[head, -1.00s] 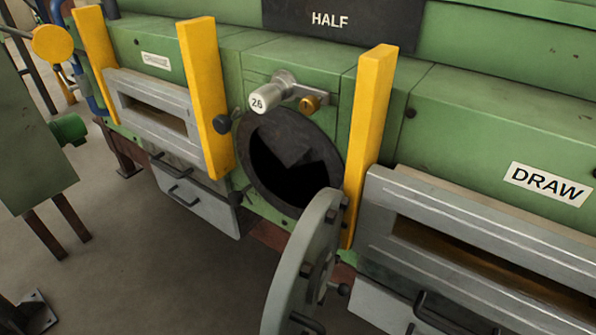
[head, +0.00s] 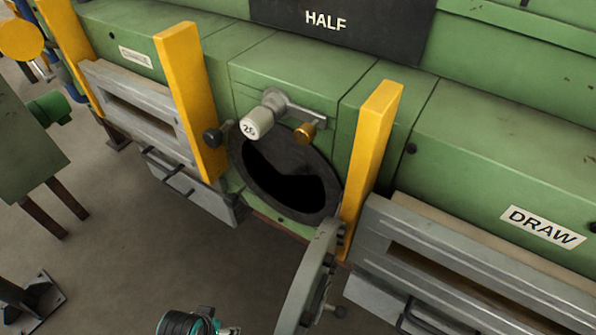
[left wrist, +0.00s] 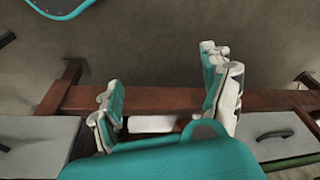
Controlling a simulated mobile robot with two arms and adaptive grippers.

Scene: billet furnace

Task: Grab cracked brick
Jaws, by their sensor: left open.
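I cannot make out a cracked brick in either view. The round port (head: 325,207) in the green furnace front stands open in the head view; its inside is dark, with only vague darker and lighter shapes. Its thick grey round door (head: 308,278) is swung out below and to the right. My left gripper (left wrist: 163,92) is open in the left wrist view, its two teal and white fingers wide apart, with no object held between them. A teal and black part of my arm shows at the bottom edge of the head view, below the port. My right gripper is not in view.
Yellow posts (head: 369,165) flank the port. A white cylinder marked 26 (head: 256,123) sits above it. Grey framed slots with drawers lie left and right, one by a DRAW label (head: 543,228). A red-brown beam (left wrist: 270,100) crosses the left wrist view.

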